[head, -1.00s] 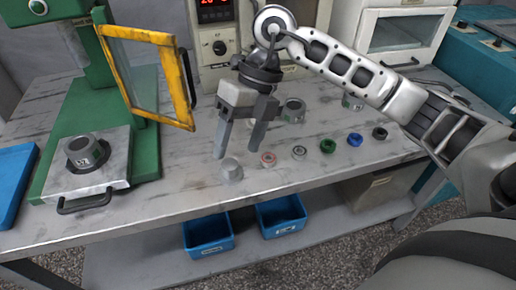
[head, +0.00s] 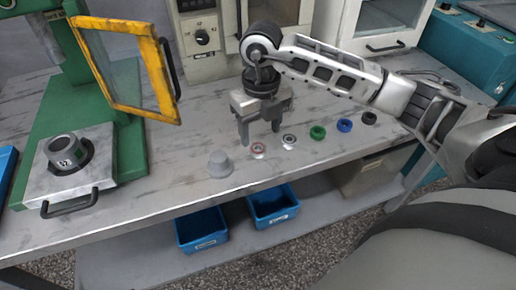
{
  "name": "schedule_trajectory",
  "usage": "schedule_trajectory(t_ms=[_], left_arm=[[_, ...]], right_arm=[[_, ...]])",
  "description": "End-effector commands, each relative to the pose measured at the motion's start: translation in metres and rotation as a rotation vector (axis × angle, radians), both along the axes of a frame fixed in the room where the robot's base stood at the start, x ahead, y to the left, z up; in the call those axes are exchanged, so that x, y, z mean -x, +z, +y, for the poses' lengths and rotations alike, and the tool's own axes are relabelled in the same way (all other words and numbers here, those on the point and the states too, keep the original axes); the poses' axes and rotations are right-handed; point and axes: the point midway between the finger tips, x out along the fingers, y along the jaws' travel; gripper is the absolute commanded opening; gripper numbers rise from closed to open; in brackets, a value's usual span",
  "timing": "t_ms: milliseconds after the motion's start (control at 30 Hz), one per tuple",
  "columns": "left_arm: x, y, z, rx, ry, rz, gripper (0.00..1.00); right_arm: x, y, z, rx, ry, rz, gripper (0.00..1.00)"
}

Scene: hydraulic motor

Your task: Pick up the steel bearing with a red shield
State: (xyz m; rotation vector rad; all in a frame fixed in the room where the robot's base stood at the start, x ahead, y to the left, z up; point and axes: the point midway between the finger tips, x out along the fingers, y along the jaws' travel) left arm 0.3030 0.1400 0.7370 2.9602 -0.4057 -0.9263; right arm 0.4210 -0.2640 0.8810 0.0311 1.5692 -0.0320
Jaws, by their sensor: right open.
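The steel bearing with a red shield (head: 258,150) lies flat on the grey worktop, near the front edge, in a row of small ring parts. My right gripper (head: 260,138) is open and points down just behind and above this bearing, with its fingers apart to either side. I cannot tell its exact height over the worktop. Nothing is between the fingers. My left gripper is not in view.
A grey cone-like cap (head: 220,163) stands left of the bearing. To its right lie a plain steel bearing (head: 289,141), a green ring (head: 318,132), a blue ring (head: 345,125) and a black ring (head: 369,118). A green press with a yellow-framed guard (head: 157,79) stands at left.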

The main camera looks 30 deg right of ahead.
Motion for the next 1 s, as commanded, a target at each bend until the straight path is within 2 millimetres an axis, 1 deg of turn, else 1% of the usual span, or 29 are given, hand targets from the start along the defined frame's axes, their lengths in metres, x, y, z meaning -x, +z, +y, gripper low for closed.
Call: schedule_trajectory(t_ms=[100,200,300,400,600,667,700,767,800,1000], left_arm=[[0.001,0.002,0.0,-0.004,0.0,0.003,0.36],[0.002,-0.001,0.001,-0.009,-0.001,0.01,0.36],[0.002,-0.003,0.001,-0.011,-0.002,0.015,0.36],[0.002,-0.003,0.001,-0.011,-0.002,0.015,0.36],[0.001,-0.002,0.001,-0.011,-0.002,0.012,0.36],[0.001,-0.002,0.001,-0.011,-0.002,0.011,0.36],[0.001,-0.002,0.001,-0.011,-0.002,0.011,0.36],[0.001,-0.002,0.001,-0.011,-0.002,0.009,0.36],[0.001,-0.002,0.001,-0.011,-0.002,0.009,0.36],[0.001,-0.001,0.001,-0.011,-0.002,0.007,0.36]], right_arm=[[-0.002,-0.016,0.003,-0.001,0.001,0.006,0.61],[-0.004,-0.032,0.004,0.0,0.0,0.005,0.61],[-0.004,-0.043,0.004,-0.001,0.001,0.004,0.61],[-0.004,-0.048,0.004,0.0,0.001,0.002,0.61],[-0.004,-0.048,0.004,0.0,0.001,0.001,0.61],[-0.004,-0.048,0.004,0.0,0.001,0.001,0.44],[-0.004,-0.048,0.004,0.0,0.001,0.001,0.33],[-0.004,-0.048,0.004,0.0,0.001,0.001,0.17],[-0.004,-0.048,0.004,0.0,0.001,0.001,0.11],[-0.004,-0.047,0.004,0.0,0.001,0.0,0.11]])
